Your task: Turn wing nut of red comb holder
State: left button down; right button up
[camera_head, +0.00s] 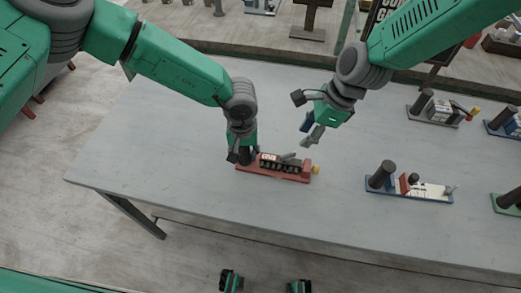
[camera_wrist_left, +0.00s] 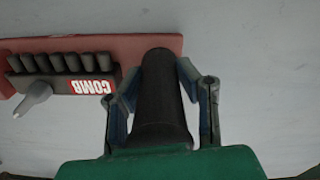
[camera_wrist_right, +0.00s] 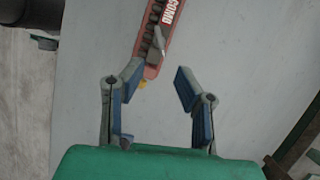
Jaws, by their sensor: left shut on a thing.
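The red comb holder (camera_head: 300,178) lies on the table, with a dark comb piece labelled COMB, a black upright post (camera_wrist_left: 163,100) at its left end and a yellow tip (camera_head: 316,170) at its right end. Its grey wing nut (camera_wrist_left: 34,95) shows in the left wrist view, and in the right wrist view (camera_wrist_right: 159,38). My left gripper (camera_head: 240,152) is shut on the black post. My right gripper (camera_head: 307,118) is open and empty, above and behind the holder's right end; in its wrist view the wing nut lies beyond its fingertips.
Other holders stand on the grey table (camera_head: 180,150) to the right: a blue-based one (camera_head: 410,190), another at the back (camera_head: 437,112) and more at the right edge. The table left of my left gripper is clear. A sign (camera_head: 405,15) stands behind the table.

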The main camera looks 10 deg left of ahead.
aim_at(288, 156)
jog(key=f+m+h, duration=0.1)
jog(key=f+m, duration=0.2)
jog(key=m, duration=0.7)
jog(key=a+f+m+h, duration=0.1)
jog(key=f+m, duration=0.2)
jog(key=m, duration=0.7)
jog(key=a+f+m+h, duration=0.1)
jog(key=f+m+h, duration=0.1)
jog(key=m, duration=0.8)
jog(key=shift+w+a+f+m, duration=0.25)
jog(key=shift+w+f+m, duration=0.05)
jog(key=shift+f, duration=0.3)
grip_shut()
